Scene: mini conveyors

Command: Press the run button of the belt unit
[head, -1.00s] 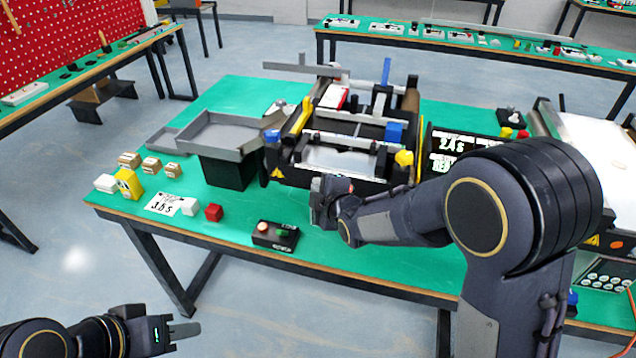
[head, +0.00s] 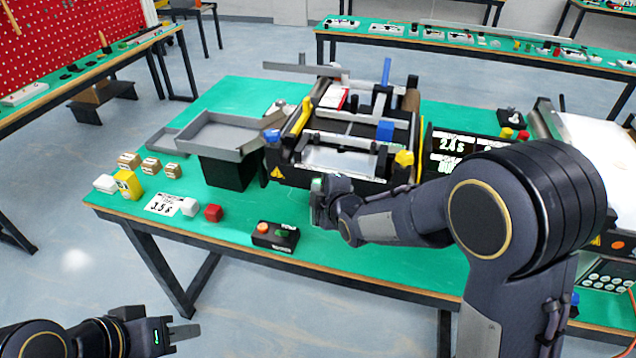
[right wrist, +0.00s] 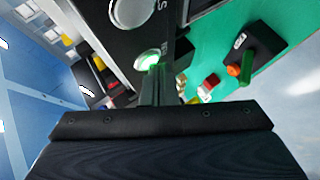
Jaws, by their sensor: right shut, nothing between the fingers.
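The belt unit (head: 345,160) stands in the middle of the green table. My right gripper (head: 318,212) is at its lower front edge, shut and empty. In the right wrist view the shut fingertips (right wrist: 155,78) are at a green-glowing round button (right wrist: 147,60) on a black panel, which I take to be the run button. The tips seem to touch or nearly touch it, and partly cover its lower edge. A silver round button (right wrist: 130,12) lies beside it. My left gripper (head: 185,332) hangs off the table's front left; its jaw state is unclear.
A small black box (head: 275,237) with orange and green buttons stands left of the right gripper. A grey tray (head: 215,135) and a display (head: 455,150) flank the unit.

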